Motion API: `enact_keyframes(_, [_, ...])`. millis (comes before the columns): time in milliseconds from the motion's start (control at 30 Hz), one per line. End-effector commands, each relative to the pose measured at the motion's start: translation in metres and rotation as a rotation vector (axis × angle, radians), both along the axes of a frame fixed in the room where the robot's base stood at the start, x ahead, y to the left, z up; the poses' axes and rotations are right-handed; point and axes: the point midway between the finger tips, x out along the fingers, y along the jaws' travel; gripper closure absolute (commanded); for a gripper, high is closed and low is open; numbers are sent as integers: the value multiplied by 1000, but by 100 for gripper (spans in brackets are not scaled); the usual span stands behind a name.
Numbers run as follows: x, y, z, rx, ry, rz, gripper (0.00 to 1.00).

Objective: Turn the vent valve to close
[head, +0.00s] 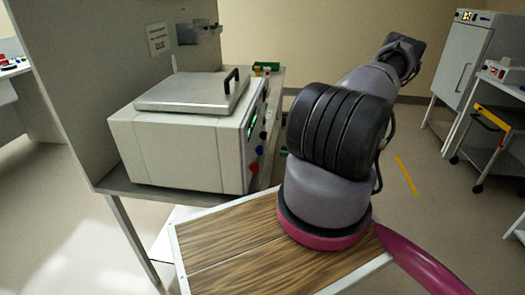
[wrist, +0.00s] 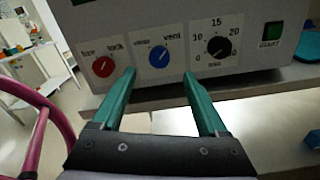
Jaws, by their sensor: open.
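The vent valve is a blue round knob (wrist: 159,57) on a white label on the machine's front panel. The label's right-hand word reads "vent"; its left-hand word is blurred. The knob's pointer direction is hard to make out. In the head view the blue knob (head: 258,150) shows small on the machine's side. My gripper (wrist: 159,73) is open, its two teal fingers pointing at the panel on either side of and just below the blue knob. I see no contact with it.
A red knob (wrist: 103,66) is left of the blue one; a black numbered dial (wrist: 217,47) and a green button (wrist: 271,31) are right. The white machine (head: 180,150) with its metal lid (head: 190,92) stands on a grey bench (wrist: 290,75). A cabinet (head: 458,62) stands at right.

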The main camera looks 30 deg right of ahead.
Motion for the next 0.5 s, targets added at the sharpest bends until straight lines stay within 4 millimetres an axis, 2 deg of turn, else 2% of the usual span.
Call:
enact_keyframes(300, [33,51,0,-2,1,5,24])
enact_keyframes(500, [47,71,0,-3,1,3,24])
